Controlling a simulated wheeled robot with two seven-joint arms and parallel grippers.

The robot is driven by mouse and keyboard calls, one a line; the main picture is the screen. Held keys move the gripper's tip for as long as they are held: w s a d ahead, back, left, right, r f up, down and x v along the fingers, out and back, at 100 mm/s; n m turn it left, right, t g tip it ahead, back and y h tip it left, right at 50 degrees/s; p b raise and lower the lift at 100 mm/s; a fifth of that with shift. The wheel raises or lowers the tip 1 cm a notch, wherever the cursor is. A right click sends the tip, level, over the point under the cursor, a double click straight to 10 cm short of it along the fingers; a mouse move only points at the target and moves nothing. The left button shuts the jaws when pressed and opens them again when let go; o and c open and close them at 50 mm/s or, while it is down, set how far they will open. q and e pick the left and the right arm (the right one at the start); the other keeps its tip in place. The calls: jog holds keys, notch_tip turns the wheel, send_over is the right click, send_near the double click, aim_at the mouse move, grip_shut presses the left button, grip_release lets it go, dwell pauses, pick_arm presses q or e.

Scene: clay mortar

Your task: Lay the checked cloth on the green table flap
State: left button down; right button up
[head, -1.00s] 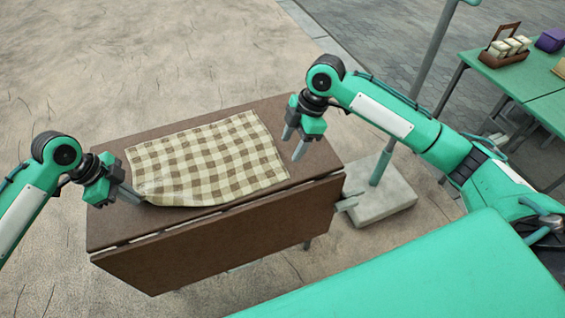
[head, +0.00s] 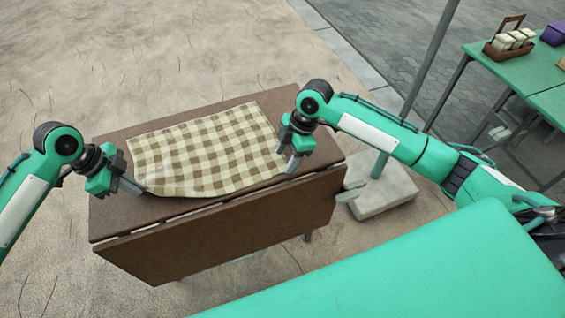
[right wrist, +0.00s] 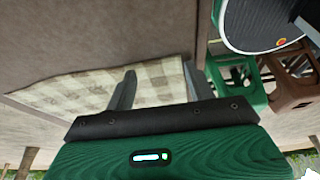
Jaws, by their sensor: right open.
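The cream and brown checked cloth (head: 205,150) lies spread on the brown table top (head: 112,215). It also shows in the right wrist view (right wrist: 90,92). My left gripper (head: 133,186) is at the cloth's front left corner; whether its jaws hold the cloth cannot be made out. My right gripper (head: 292,160) is open at the cloth's right edge near the front right corner. In the right wrist view its fingers (right wrist: 157,88) stand apart with cloth visible between them. A green table (head: 510,60) stands at the far right; a seam separates it from a nearer green panel (head: 552,104).
The brown table's front leaf (head: 220,236) hangs down. A grey pole rises from a concrete block (head: 385,190) right of the brown table. A brown caddy with pale jars (head: 510,42) and a purple box (head: 553,34) stand on the green table. Open ground lies behind the brown table.

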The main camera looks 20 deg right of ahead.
jog(key=shift+s+f, duration=0.1)
jog(key=shift+f, duration=0.05)
jog(key=shift+c, duration=0.2)
grip_shut()
dwell(0.3)
jog(key=shift+r, duration=2.55)
